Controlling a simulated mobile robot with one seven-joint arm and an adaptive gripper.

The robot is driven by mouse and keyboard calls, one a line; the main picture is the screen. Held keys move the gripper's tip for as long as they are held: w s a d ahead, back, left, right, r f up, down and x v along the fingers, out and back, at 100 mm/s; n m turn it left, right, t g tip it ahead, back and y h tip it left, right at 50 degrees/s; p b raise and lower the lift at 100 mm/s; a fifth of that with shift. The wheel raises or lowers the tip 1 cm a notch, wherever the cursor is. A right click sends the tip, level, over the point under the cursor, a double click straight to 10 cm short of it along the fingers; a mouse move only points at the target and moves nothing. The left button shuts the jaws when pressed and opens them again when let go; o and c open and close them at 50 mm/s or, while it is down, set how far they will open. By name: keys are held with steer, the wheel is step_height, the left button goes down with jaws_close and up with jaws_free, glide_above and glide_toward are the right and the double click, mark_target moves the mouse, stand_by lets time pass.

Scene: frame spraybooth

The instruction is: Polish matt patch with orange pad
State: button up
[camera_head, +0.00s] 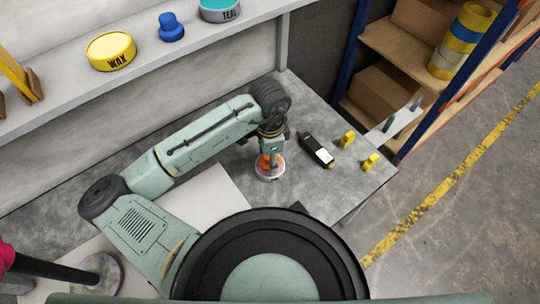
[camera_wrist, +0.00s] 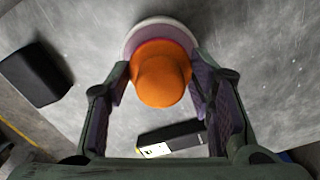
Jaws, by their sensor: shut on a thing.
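The orange pad (camera_head: 266,163) has a rounded orange knob above a pale, wide round disc. In the wrist view the orange knob (camera_wrist: 160,75) stands between my two fingers, with the pale disc behind it. My gripper (camera_head: 270,152) points down and is shut on the orange knob. The disc is at or very close to the grey bench top; I cannot tell whether it touches. A pale flat panel (camera_head: 215,197) lies left of the gripper, partly hidden by my arm. I cannot make out a matt patch on it.
A black device with a white label (camera_head: 317,150) and two yellow pieces (camera_head: 347,139) lie right of the gripper. A shelf behind holds a yellow wax tin (camera_head: 111,50), a blue knobbed item (camera_head: 171,27) and a teal tin (camera_head: 220,10). Another round disc (camera_head: 104,274) is at lower left.

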steer(key=shift+r+p, duration=2.15)
steer(key=shift+r, duration=0.9)
steer(key=shift+s+f, duration=0.1)
